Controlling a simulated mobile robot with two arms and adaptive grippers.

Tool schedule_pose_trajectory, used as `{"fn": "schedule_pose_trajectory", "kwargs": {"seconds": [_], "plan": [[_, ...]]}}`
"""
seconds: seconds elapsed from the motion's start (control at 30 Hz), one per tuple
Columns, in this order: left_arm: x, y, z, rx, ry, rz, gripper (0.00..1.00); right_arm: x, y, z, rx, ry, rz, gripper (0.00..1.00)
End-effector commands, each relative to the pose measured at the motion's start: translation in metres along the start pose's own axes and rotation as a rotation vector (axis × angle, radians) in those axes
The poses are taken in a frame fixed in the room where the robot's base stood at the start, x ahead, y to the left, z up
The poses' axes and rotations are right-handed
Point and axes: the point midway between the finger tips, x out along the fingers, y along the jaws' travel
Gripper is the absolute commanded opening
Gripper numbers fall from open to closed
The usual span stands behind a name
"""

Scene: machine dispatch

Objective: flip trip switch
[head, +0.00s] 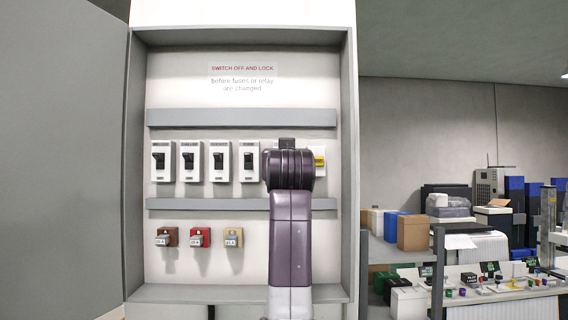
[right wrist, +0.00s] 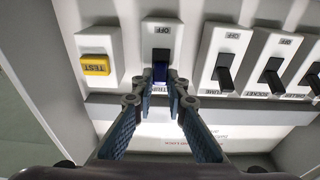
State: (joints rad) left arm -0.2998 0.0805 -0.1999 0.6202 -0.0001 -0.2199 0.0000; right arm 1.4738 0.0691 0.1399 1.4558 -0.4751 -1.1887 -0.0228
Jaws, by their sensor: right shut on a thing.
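The trip switch (right wrist: 152,38) is a white block with a dark lever (right wrist: 161,56) and an upside-down OFF label in the right wrist view. The fingers of my right gripper (right wrist: 161,82) are closed around the lever's end, one on each side, and partly cover the name label there. A yellow TEST button (right wrist: 96,66) sits beside the switch and shows just right of my arm in the head view (head: 319,160). My left gripper is not in view.
Several similar breakers (head: 219,161) stand in a row to the left in the head view. Brown, red and tan fuse holders (head: 200,237) hang below. The grey cabinet door (head: 70,160) is open at left. A bench with small items (head: 500,290) is at right.

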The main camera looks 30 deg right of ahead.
Motion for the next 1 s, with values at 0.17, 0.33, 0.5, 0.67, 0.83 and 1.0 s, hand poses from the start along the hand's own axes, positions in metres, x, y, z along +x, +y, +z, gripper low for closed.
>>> {"fn": "schedule_pose_trajectory", "kwargs": {"seconds": [0.17, 0.33, 0.5, 0.67, 0.83, 1.0], "plan": [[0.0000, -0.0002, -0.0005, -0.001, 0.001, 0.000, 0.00, 0.0017, 0.0003, -0.0072, 0.002, -0.113, 0.000, 0.00], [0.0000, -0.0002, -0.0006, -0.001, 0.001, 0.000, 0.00, 0.0034, 0.0003, -0.0093, 0.001, -0.184, 0.000, 0.00], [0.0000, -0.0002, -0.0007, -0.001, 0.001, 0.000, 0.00, 0.0046, 0.0001, -0.0095, 0.001, -0.224, 0.000, 0.00], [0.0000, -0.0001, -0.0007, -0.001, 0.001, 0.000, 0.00, 0.0049, 0.0004, -0.0101, 0.001, -0.235, 0.000, 0.00], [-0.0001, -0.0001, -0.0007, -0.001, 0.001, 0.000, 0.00, 0.0050, 0.0004, -0.0101, 0.001, -0.237, 0.001, 0.00], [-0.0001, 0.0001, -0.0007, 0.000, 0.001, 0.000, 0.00, 0.0051, 0.0005, -0.0101, 0.001, -0.236, 0.001, 0.14]]}}
